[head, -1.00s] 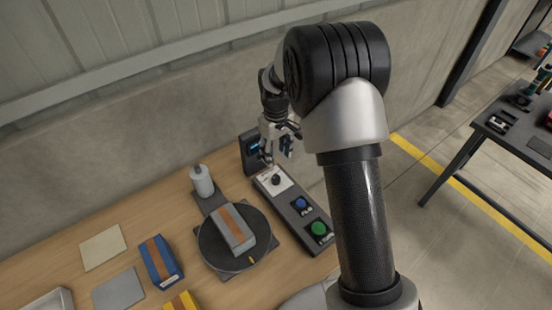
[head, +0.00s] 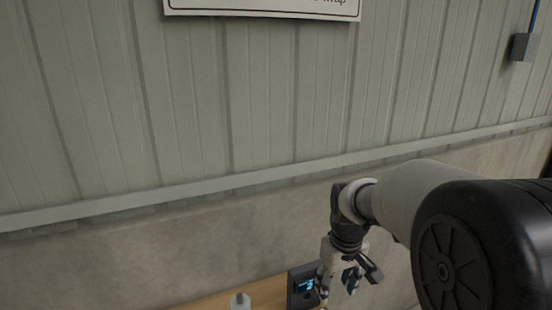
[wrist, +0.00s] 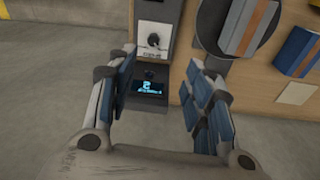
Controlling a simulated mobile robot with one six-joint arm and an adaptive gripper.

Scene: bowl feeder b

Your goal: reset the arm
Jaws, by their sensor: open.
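My gripper (head: 338,284) hangs low at the right of the head view, above the back edge of the bench. In the wrist view my gripper (wrist: 160,103) is open, its blue-padded fingers apart with nothing held between them. A dark box with a lit blue display (wrist: 150,88) shows between and beyond the fingers; it also shows in the head view (head: 304,285), just left of the gripper. A control panel with a black knob on a white plate (wrist: 154,40) lies beyond the display.
In the wrist view, a dark turntable (wrist: 209,22) bears a grey block with an orange band (wrist: 241,25). A blue block (wrist: 298,52) lies right of it on the wooden bench (head: 220,301). A wall (head: 200,238) stands behind the bench.

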